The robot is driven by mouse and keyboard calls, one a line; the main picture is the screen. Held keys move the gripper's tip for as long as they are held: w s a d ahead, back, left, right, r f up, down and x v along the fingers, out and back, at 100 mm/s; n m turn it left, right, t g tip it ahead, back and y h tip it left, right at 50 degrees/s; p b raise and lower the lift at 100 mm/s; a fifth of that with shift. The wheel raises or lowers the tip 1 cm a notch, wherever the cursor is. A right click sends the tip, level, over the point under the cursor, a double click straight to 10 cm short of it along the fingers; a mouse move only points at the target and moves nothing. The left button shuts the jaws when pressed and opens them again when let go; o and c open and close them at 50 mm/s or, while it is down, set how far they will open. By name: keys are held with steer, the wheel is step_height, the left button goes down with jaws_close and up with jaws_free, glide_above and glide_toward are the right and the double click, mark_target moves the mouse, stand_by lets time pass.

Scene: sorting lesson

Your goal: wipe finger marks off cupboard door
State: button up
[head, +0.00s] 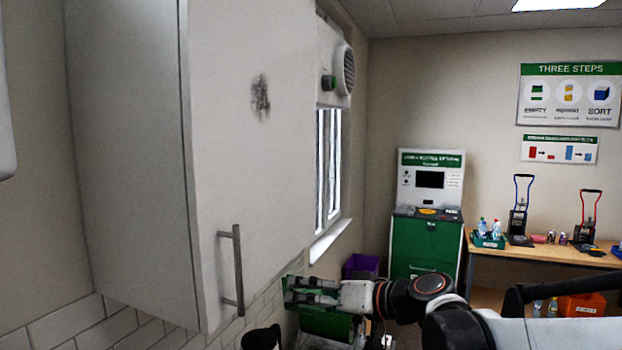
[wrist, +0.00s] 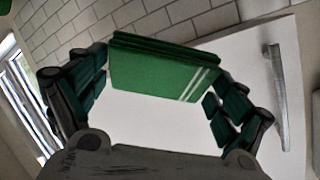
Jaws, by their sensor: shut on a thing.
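The white cupboard door (head: 248,170) faces right in the head view. A dark grey smudge of finger marks (head: 260,97) is on its upper part. A grey bar handle (head: 238,270) is low on the door, and it also shows in the wrist view (wrist: 277,95). My gripper (head: 300,291) is below and right of the smudge, near the door's lower edge, apart from the marks. It is shut on a folded green cloth (wrist: 158,72) with pale stripes at one corner. The marks do not show in the wrist view.
White wall tiles (head: 62,325) run below the cupboard. A dark rounded object (head: 262,338) stands under the door, low in view. A window (head: 328,165) and a white vent unit (head: 340,70) are beyond. A green machine (head: 425,240) and a wooden table (head: 540,250) stand at the back.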

step_height(320, 180, up, 22)
steer(key=a+t+y+p, duration=0.2)
steer(key=y+p, duration=0.2)
steer(key=p, duration=0.4)
steer(key=m+t+y+p, duration=0.1)
steer(key=m+t+p, duration=0.1)
steer(key=p, duration=0.4)
glide_toward(270, 102)
steer(key=s+r, duration=0.2)
steer(key=s, duration=0.4)
steer(key=shift+w+a+f+b, duration=0.1)
steer(key=shift+w+a, duration=0.25)
steer(key=shift+a, duration=0.55)
steer(key=shift+w+a+f+b, duration=0.15)
steer(key=shift+w+a, duration=0.25)
steer(key=shift+a, duration=0.5)
steer(key=shift+w+a+b, duration=0.1)
steer(key=shift+w+a, duration=0.25)
steer(key=shift+a, duration=0.55)
steer(key=shift+w+a, duration=0.35)
steer(key=shift+a, duration=0.55)
steer(key=shift+w, duration=0.1)
